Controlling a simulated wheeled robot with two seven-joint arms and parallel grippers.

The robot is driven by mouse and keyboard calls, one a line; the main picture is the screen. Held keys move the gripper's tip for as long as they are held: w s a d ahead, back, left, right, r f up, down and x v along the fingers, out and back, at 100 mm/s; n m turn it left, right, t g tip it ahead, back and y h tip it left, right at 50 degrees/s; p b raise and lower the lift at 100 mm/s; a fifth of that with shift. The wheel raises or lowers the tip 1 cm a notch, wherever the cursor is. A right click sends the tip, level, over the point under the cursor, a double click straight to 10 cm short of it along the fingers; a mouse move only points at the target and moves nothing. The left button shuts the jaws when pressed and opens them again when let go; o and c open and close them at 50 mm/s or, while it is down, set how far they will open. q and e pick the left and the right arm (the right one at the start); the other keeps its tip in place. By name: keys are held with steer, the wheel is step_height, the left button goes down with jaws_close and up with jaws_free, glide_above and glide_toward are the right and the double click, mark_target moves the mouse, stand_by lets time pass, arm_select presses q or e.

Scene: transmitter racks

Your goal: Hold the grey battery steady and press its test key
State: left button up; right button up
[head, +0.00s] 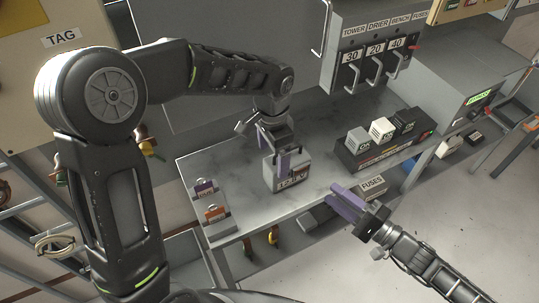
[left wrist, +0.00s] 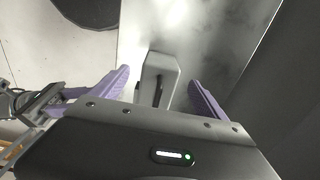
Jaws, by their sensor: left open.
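The grey battery (head: 291,178), a box with a "12.5 V" style label on its front, stands upright on the grey bench. My left gripper (head: 275,152) points down at its top, with purple fingers open. In the left wrist view the grey block (left wrist: 158,62) with a dark handle lies between the two spread fingers (left wrist: 160,82), with gaps at both sides. I cannot make out the test key. My right gripper (head: 347,203) is in front of the bench's front edge, right of the battery, with nothing seen in it; its finger gap is unclear.
The bench (head: 240,165) has clear room around the battery. Purple and orange blocks (head: 210,205) sit at its left end. A panel with three levers (head: 372,68) hangs above.

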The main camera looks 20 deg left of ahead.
mark_target(270, 174)
arm_select(q)
steer(key=shift+s+a+f, duration=0.1)
steer(key=shift+s+a, duration=0.1)
steer(key=shift+a, duration=0.15)
steer(key=shift+f, duration=3.9)
steer(key=shift+c, duration=0.6)
jaws_close()
